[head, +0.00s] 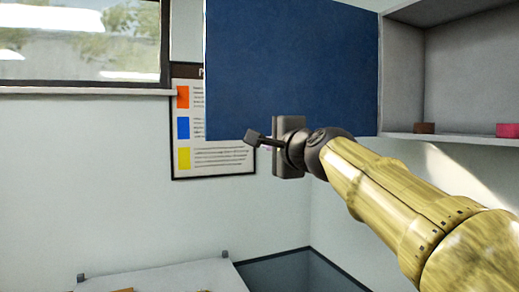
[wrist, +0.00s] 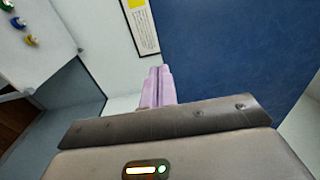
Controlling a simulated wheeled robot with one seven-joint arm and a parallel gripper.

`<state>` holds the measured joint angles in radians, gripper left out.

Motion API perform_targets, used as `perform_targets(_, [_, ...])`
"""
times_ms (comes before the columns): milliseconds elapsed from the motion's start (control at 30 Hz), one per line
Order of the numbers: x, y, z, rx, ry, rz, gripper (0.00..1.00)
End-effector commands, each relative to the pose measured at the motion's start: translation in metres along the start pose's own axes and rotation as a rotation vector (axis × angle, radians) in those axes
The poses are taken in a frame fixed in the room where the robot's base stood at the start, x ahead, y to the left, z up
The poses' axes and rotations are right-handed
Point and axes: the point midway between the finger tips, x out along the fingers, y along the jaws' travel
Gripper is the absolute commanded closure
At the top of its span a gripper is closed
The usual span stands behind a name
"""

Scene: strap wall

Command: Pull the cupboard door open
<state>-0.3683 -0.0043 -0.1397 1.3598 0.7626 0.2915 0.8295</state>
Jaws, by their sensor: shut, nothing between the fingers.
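The cupboard door (head: 290,60) is a plain dark blue panel. It stands open, swung out to the left of the cupboard (head: 398,70), whose grey inside shows at the right. My gripper (head: 252,138) is near the door's lower edge, in front of it in the head view. In the wrist view its fingers (wrist: 158,72) are together and empty, beside the blue door (wrist: 240,50). I cannot tell whether the gripper touches the door. No handle or strap shows on the visible face of the door.
A brown block (head: 425,128) and a pink block (head: 508,130) lie on the cupboard floor. A pale surface (head: 165,280) is low at the front.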

Motion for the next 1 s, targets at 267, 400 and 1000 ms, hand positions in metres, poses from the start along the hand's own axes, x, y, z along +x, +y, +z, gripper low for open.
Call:
perform_targets(267, [-0.029, -0.002, 0.034, 0.000, -0.010, 0.000, 1.00])
perform_targets(400, [-0.037, -0.001, 0.042, 0.000, -0.010, 0.000, 1.00])
perform_targets(1000, [-0.030, 0.056, 0.030, -0.087, 0.014, 0.089, 1.00])
